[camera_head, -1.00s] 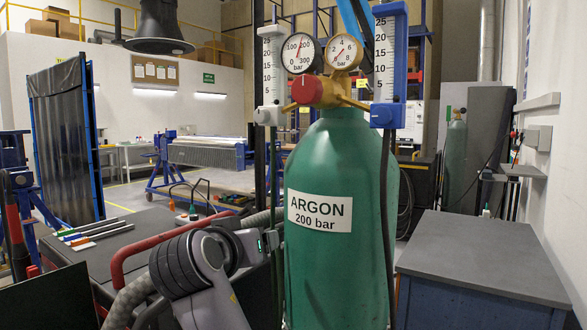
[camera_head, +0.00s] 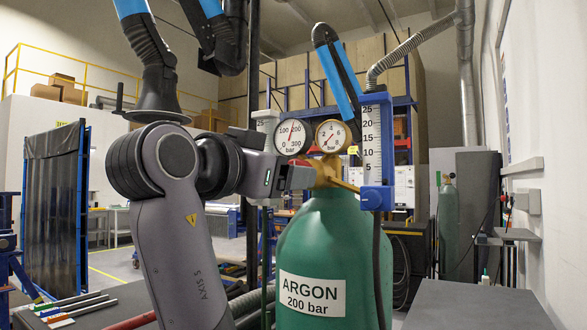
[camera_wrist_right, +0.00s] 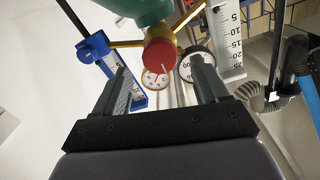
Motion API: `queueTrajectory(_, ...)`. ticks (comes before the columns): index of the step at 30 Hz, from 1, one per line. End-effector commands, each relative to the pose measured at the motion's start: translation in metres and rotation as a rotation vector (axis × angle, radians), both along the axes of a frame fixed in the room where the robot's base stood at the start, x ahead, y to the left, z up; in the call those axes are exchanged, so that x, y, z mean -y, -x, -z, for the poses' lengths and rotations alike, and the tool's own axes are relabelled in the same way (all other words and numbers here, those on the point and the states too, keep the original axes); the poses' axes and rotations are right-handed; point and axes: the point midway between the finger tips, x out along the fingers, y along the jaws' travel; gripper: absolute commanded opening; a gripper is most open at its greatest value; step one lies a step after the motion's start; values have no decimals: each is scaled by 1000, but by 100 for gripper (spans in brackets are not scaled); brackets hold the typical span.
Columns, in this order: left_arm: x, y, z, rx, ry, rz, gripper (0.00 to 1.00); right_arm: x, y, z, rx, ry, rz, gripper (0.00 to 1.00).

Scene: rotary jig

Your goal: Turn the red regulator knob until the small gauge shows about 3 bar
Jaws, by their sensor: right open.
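The red regulator knob (camera_wrist_right: 160,53) sits on the brass regulator and shows in the right wrist view. The small gauge (camera_head: 333,136) is above the regulator. Its needle points lower left, near the low end; the exact reading is too small to tell. It also shows in the right wrist view (camera_wrist_right: 154,79), behind the knob. My left gripper is out of view.
The large gauge (camera_head: 292,138) stands left of the small one. A blue-framed flowmeter (camera_head: 372,143) is to the right, and another flowmeter (camera_head: 264,123) to the left. The green argon cylinder (camera_head: 335,255) stands below. A grey-topped cabinet (camera_head: 475,305) is at the right.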

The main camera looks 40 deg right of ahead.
Motion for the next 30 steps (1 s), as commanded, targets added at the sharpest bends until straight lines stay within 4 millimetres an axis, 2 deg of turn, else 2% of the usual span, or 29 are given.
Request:
queueTrajectory(3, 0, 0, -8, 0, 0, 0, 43, 19, -5, -2, -3, 1, 3, 73)
queueTrajectory(7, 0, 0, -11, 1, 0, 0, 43, 33, -10, -1, -3, 1, 1, 73)
queueTrajectory(18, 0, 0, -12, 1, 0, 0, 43, 41, -12, 1, -2, 1, -2, 73)
queueTrajectory(19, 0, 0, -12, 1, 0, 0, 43, 40, -12, 1, -2, 1, -2, 67)
queueTrajectory(21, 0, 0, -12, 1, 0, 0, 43, 40, -12, 1, -2, 1, -2, 44)
queueTrajectory(24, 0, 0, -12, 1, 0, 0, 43, 40, -12, 0, -2, 1, -2, 17)
queueTrajectory(30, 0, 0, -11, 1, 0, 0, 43, 40, -12, 1, 5, -2, -2, 17)
